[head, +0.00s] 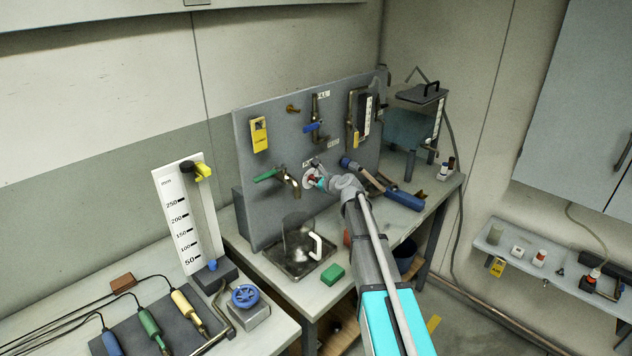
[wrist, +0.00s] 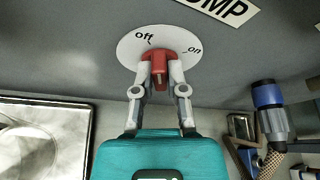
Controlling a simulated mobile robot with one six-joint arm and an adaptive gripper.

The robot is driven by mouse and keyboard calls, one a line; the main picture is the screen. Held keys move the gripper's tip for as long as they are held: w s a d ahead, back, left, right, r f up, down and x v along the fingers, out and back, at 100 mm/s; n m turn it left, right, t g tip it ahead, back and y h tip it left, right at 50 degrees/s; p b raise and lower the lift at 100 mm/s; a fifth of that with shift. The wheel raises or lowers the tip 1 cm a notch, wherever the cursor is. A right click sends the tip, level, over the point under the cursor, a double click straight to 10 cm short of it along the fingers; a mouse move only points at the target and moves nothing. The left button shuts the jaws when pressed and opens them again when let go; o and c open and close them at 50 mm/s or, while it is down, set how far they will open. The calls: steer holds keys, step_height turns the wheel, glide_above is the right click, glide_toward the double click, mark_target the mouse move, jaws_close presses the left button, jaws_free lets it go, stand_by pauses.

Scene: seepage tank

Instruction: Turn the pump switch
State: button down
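The pump switch is a red knob (wrist: 158,57) on a white round dial (wrist: 157,40) marked "off" at upper left and "on" at right. The dial also shows on the grey panel in the head view (head: 309,171), partly covered by my gripper. My gripper (wrist: 160,70) is at the knob, one finger on each side of its narrow handle, and looks closed on it. In the head view my gripper (head: 321,182) reaches the panel from the right. Which mark the knob points to is hard to tell.
A green-handled tap (head: 268,175) is left of the dial, above a clear jug (head: 297,232) on a metal tray (head: 272,258). A blue-ended hose fitting (head: 348,163) is close at right, also in the wrist view (wrist: 269,98). A green block (head: 333,274) lies on the bench below.

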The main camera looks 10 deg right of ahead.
stand_by(0.4)
steer(key=shift+f+n+t+h+b, duration=0.1)
steer(key=shift+n+t+h+b, duration=0.4)
steer(key=shift+n, duration=0.4)
steer(key=shift+n+t, duration=0.3)
steer(key=shift+n, duration=0.1)
steer(key=c, duration=0.7)
jaws_free()
steer(key=shift+m, duration=0.3)
